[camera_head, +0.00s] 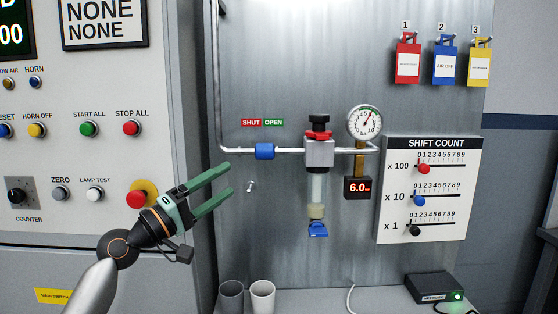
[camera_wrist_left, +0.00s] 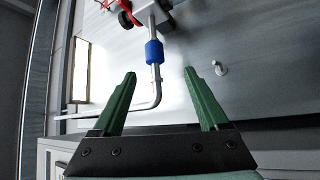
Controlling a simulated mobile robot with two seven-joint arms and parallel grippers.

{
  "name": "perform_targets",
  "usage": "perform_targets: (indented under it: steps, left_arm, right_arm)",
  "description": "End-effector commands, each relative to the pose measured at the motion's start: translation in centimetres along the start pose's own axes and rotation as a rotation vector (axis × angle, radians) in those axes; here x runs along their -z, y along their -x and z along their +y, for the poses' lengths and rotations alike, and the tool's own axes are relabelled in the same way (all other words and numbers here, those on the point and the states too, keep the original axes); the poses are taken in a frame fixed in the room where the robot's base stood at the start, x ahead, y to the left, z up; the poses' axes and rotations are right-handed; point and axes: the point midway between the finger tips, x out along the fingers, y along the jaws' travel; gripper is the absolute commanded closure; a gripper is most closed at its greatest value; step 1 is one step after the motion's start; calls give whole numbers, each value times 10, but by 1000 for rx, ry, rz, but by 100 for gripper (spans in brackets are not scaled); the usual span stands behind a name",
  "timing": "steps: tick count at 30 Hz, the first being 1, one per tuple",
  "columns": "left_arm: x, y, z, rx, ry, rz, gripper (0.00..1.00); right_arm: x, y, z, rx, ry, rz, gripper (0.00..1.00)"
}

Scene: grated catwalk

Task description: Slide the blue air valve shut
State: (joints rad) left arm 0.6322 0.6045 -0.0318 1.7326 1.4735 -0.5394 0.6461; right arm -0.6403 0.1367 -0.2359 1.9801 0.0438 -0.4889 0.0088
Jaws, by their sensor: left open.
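The blue air valve is a blue sleeve (camera_head: 265,152) on a horizontal silver pipe, under the red SHUT label (camera_head: 251,122) and the green OPEN label (camera_head: 273,122). It sits more below OPEN than SHUT. My left gripper (camera_head: 230,176) has green fingers, is open and empty, and is below and left of the sleeve in the head view. In the left wrist view the sleeve (camera_wrist_left: 154,52) shows beyond the gap between the fingertips (camera_wrist_left: 160,73), apart from both. My right gripper is not in view.
Right of the sleeve is a regulator (camera_head: 319,150) with a gauge (camera_head: 364,123). A small hook (camera_head: 250,186) sticks out below the sleeve. A button panel (camera_head: 80,130) with a red stop button (camera_head: 136,198) is at left. Two cups (camera_head: 262,294) stand below.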

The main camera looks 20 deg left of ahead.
Motion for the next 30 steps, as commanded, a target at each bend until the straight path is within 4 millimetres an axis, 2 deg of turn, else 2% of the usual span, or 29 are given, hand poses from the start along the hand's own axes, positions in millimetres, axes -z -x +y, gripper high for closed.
perform_targets:
  steps: [4, 7, 16, 21, 30]
  left_arm:
    - [4, -6, 10, -20, 14, -2, 23]
    - [4, -19, 11, -20, 16, -2, 23]
    - [3, -81, 13, -19, 14, -2, 23]
    - [3, -106, 11, -17, 14, -1, 23]
    - [3, -125, 10, -16, 12, -1, 23]
  right_arm:
    - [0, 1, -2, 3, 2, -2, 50]
    - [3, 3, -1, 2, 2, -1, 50]
    - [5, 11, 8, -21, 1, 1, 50]
    - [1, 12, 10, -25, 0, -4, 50]
    - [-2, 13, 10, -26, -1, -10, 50]
